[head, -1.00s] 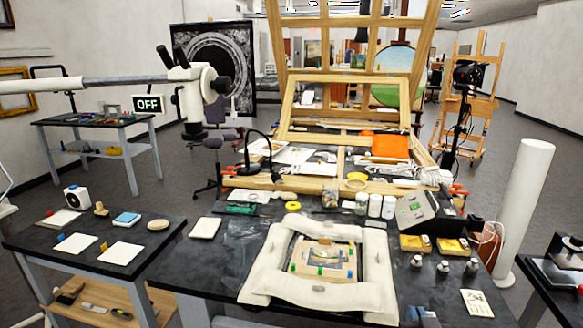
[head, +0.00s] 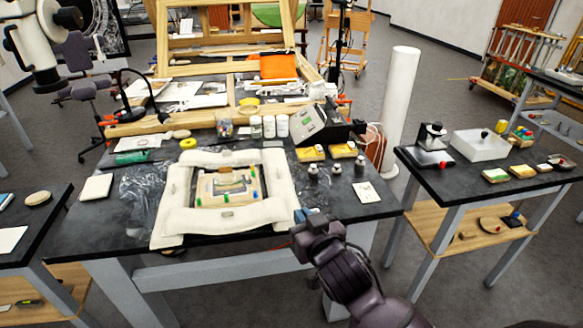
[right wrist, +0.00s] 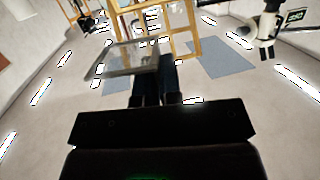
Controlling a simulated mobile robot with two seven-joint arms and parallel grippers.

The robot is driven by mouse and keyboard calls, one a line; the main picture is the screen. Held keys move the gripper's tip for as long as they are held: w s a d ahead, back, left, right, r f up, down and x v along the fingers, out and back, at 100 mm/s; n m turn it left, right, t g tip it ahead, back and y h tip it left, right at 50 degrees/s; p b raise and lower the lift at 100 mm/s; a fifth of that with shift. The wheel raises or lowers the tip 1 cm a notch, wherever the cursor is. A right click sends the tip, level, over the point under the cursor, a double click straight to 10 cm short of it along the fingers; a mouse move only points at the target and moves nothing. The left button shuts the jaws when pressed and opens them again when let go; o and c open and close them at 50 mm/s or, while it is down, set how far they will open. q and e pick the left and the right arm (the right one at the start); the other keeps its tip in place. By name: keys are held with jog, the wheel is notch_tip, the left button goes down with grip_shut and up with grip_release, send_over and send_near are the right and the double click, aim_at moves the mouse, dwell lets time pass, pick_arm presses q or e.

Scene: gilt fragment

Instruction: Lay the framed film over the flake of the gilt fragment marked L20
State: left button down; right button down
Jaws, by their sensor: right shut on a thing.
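The gilt fragment (head: 222,185) lies inside a white padded surround (head: 166,222) on the dark table, with small green and blue pieces at its edges. No L20 mark is legible and I cannot make out the flake. My right gripper (head: 308,219) is at the table's front edge, to the right of and nearer than the surround. In the right wrist view my right gripper (right wrist: 152,86) is shut on a flat, see-through framed sheet, the framed film (right wrist: 122,62). The film is apart from the fragment; I cannot make it out in the head view.
Small bottles (head: 313,172), yellow boxes (head: 311,153) and a white card (head: 367,191) stand right of the surround. A grey device (head: 310,125) and jars (head: 268,127) are behind it. A white pad (head: 96,187) lies left. A side table (head: 465,180) stands at right.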

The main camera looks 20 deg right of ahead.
jog(key=w+d+f+m+h, duration=0.1)
jog(key=w+d+f, duration=0.1)
jog(key=d+f, duration=0.4)
jog(key=w+d+f+m+h, duration=0.1)
jog(key=w+d+f+h, duration=0.1)
jog(key=d+f, duration=0.4)
notch_tip(320, 180, down, 6)
jog(key=shift+w+d+r, duration=0.2)
jog(key=shift+d+r, duration=0.05)
jog(key=shift+d, duration=0.15)
